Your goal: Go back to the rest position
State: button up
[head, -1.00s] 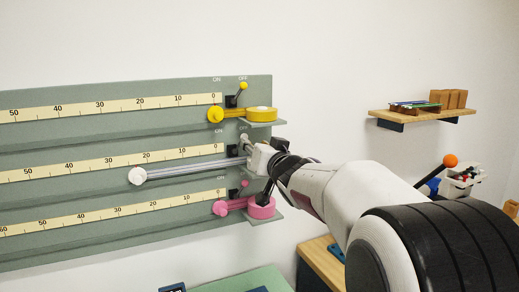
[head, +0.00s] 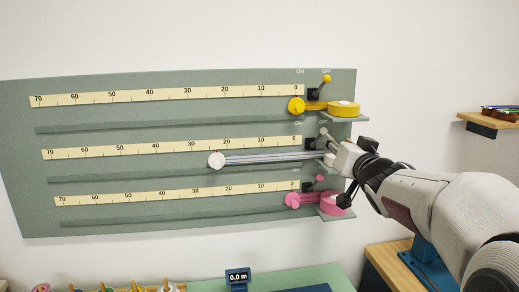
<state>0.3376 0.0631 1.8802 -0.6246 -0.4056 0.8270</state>
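My gripper (head: 347,163) is at the right end of the middle row of the green-grey wall board (head: 120,220). Its dark linkage shows against the board's edge. Its tips meet a pale part at that row's end, and I cannot tell whether they are shut on it or apart. A silver-grey band (head: 270,158) runs left from there to a white round knob (head: 217,161), near the 20s on the middle scale. My forearm reaches in from the lower right. Whatever sits behind the gripper is partly hidden.
A yellow roll (head: 344,109) sits above my gripper and a pink roll (head: 335,204) close below it, both on small ledges. Small levers stand by each row. A display reading 0.0 m (head: 238,278) is below. A wooden shelf (head: 490,122) is at right.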

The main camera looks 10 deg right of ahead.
jog(key=s+d+f+g+h, duration=0.1)
jog(key=s+d+f+g, duration=0.1)
jog(key=s+f+g, duration=0.45)
jog(key=s+d+f+g+h, duration=0.1)
jog(key=s+f, duration=0.3)
jog(key=f, duration=0.5)
jog(key=s+a+f+n+g+y, duration=0.1)
jog(key=s+a+f, duration=0.1)
jog(key=s+a, duration=0.4)
jog(key=s+a+f+n+g+y, duration=0.1)
jog(key=s+a, duration=0.5)
jog(key=s, duration=0.8)
jog(key=s+a+f+n+g+y, duration=0.1)
jog(key=s+a+f, duration=0.4)
jog(key=s, duration=0.5)
jog(key=shift+s+a+n+g+y, duration=0.25)
jog(key=shift+a+n+g+y, duration=0.2)
jog(key=shift+a+g, duration=0.35)
